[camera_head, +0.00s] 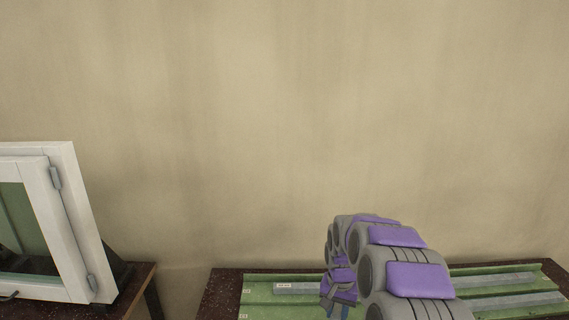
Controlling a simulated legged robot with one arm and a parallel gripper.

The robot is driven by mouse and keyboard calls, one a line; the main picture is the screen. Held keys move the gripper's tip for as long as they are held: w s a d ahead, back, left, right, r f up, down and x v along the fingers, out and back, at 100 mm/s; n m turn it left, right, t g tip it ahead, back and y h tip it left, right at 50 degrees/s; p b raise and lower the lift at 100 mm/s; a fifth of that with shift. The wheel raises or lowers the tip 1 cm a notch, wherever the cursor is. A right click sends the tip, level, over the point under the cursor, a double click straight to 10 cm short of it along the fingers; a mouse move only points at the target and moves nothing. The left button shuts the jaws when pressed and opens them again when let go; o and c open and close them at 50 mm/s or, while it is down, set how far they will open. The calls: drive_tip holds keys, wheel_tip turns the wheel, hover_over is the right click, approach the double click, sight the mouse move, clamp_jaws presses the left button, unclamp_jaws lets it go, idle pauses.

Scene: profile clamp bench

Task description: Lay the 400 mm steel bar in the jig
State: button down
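A green channelled rack (262,299) lies on the dark bench top at the bottom right. A grey bar (302,289) with a small white label lies in one of its channels, left of my arm. More grey bar lengths (495,303) show right of my arm. I cannot tell which is the 400 mm bar, as the label is too small to read. My gripper (337,304) is over the rack, partly hidden by my grey and purple arm. Its fingers are too small and covered to tell open from shut. I cannot make out the jig.
A white window frame (62,222) stands on a brown table (140,290) at the left. A gap separates that table from the dark bench (222,290). A plain beige wall (250,120) is behind everything. The bench's front is cut off by the picture's lower edge.

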drive_tip(key=s+n, duration=0.2)
drive_tip(key=s+f+n, duration=0.1)
drive_tip(key=s+n, duration=0.1)
drive_tip(key=s, duration=0.1)
drive_tip(key=shift+a+f+n, duration=0.15)
drive_tip(key=shift+n, duration=0.15)
